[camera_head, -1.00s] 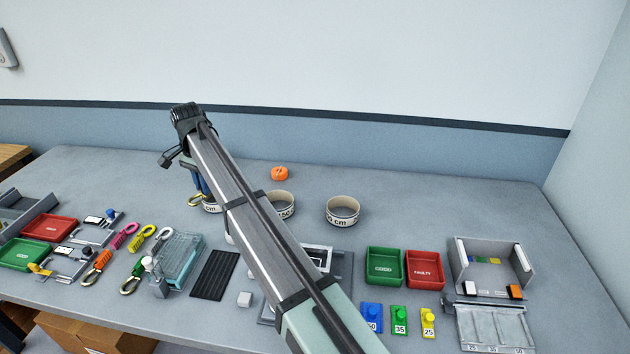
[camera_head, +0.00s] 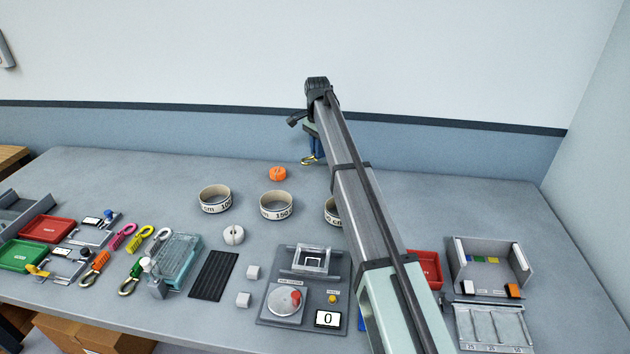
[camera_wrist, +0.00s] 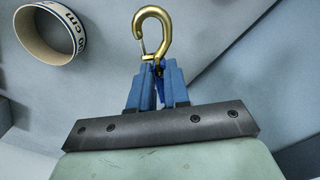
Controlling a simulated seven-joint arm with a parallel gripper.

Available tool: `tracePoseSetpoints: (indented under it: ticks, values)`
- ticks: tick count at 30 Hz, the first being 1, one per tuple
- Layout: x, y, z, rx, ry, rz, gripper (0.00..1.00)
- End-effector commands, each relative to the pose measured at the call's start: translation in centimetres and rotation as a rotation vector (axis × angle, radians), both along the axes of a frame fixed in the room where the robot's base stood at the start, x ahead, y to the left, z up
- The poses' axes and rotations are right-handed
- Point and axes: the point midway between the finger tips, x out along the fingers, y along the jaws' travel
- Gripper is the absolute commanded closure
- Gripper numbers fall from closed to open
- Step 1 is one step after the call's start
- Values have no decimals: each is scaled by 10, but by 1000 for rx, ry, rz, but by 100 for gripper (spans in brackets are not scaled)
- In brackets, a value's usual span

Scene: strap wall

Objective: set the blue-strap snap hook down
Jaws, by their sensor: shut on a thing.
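The blue-strap snap hook is a brass hook (camera_wrist: 152,32) on a short blue strap (camera_wrist: 160,88). In the wrist view the strap is between the two blue fingers of my gripper (camera_wrist: 158,72), and the hook sticks out beyond the fingertips. In the head view my gripper (camera_head: 314,148) is near the back of the table (camera_head: 400,190), with the brass hook (camera_head: 308,161) at its lower end. My gripper is shut on the strap. My arm hides part of the area in front. I cannot tell whether the hook touches the table.
Three printed rings stand behind the middle of the table: left (camera_head: 215,199), middle (camera_head: 276,206) and a right one (camera_head: 331,212) partly behind my arm. An orange object (camera_head: 277,174) lies behind the rings. Other strap hooks (camera_head: 124,236) lie at left. The back right table is clear.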

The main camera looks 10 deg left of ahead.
Motion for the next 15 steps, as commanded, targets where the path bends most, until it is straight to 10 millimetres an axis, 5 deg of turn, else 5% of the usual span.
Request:
tracePoseSetpoints:
  ticks: [8,15]
  values:
    - [25,2,2,-1,-2,-14,100]
    - [24,2,-25,-1,-2,-19,100]
